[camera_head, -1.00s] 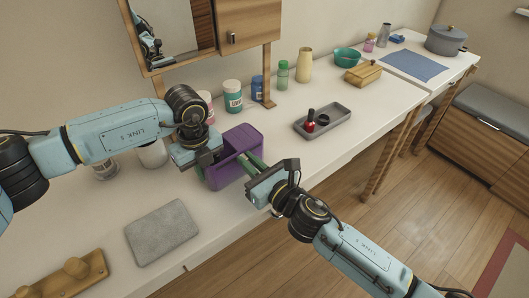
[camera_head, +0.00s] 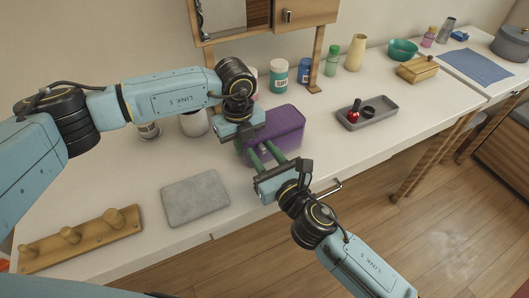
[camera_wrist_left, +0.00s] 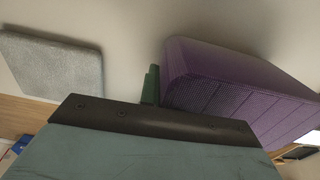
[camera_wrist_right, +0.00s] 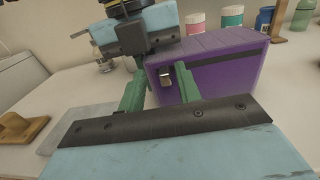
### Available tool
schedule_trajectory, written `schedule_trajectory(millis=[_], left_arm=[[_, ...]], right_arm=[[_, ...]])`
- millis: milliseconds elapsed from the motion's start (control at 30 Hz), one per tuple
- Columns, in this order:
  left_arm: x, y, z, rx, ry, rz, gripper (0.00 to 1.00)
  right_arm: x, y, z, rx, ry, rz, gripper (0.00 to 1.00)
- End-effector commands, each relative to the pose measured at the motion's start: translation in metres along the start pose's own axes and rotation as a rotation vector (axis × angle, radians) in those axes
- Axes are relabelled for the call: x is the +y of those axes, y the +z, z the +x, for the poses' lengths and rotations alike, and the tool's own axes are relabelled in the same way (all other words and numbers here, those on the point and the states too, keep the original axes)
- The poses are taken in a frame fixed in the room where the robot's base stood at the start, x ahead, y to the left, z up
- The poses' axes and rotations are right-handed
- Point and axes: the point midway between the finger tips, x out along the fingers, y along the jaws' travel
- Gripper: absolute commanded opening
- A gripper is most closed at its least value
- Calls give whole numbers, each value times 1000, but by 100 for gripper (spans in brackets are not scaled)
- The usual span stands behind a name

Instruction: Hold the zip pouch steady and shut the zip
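The purple zip pouch (camera_head: 285,122) stands on the white counter; it also shows in the left wrist view (camera_wrist_left: 225,85). In the right wrist view, a small metal zip pull (camera_wrist_right: 165,77) is on the pouch's near face, towards its left end. My right gripper (camera_wrist_right: 160,80) is open in front of that face, its green fingers either side of the pull in the picture; contact cannot be told. My left gripper (camera_wrist_left: 151,80) is at the pouch's left end, its green fingers together. Nothing shows between them, and its tips are partly hidden in the head view.
A grey mat (camera_head: 196,198) and a wooden peg rack (camera_head: 80,238) lie left of the pouch. Several jars and bottles stand behind it. A grey tray (camera_head: 368,114) with a red bottle (camera_head: 355,110) is to the right. The counter's front edge is close to my right gripper.

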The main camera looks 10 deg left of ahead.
Motion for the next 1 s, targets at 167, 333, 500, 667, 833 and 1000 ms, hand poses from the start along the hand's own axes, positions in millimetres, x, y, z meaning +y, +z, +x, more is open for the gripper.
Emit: schedule_trajectory(millis=[167,333,500,667,833,1000], left_arm=[[0,0,0,0,0,0,0],[0,0,0,0,0,0,0],[0,0,0,0,0,0,0],[0,0,0,0,0,0,0],[0,0,0,0,0,0,0],[0,0,0,0,0,0,0]], right_arm=[[-1,0,-4,1,-2,-1,34],[-1,-1,-27,2,-1,-1,34],[0,-2,-65,4,-1,1,34],[0,-1,-96,3,0,0,34],[0,0,-115,2,0,0,34],[0,0,-120,0,0,0,34]])
